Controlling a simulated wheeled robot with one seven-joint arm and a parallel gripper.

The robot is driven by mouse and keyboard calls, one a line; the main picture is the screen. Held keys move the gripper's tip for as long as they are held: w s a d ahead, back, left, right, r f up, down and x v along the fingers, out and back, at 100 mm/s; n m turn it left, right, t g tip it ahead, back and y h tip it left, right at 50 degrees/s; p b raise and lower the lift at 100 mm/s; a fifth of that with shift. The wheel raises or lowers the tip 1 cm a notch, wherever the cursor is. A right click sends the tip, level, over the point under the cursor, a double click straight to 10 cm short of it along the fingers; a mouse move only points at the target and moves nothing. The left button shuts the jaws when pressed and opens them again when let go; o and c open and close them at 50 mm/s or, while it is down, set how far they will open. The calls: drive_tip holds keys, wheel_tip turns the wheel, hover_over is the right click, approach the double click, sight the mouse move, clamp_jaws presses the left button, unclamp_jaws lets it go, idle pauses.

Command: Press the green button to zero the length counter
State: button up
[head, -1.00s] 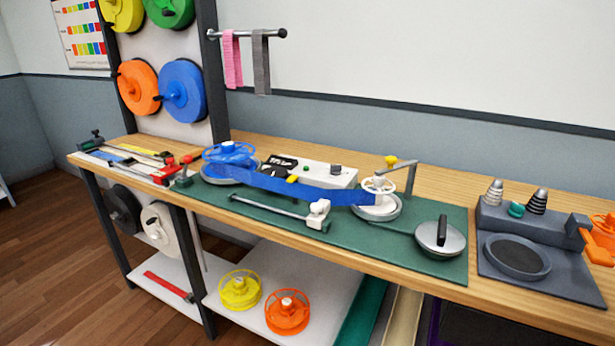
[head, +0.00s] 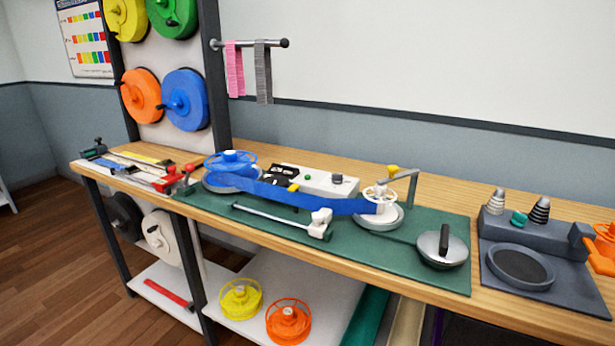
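The green button (head: 307,176) is a small green dot on top of a white counter box (head: 325,183) on the green mat, towards the back of the bench. A blue strap (head: 300,196) runs in front of the box from a blue reel (head: 231,164) to a white reel (head: 381,196). My gripper is not in view.
A yellow-handled lever (head: 394,169) rises by the white reel. A white sliding guide (head: 320,221) and a round metal weight (head: 441,247) sit nearer the front edge. A grey station (head: 520,265) stands at the right. Strap spools (head: 186,98) hang at the left.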

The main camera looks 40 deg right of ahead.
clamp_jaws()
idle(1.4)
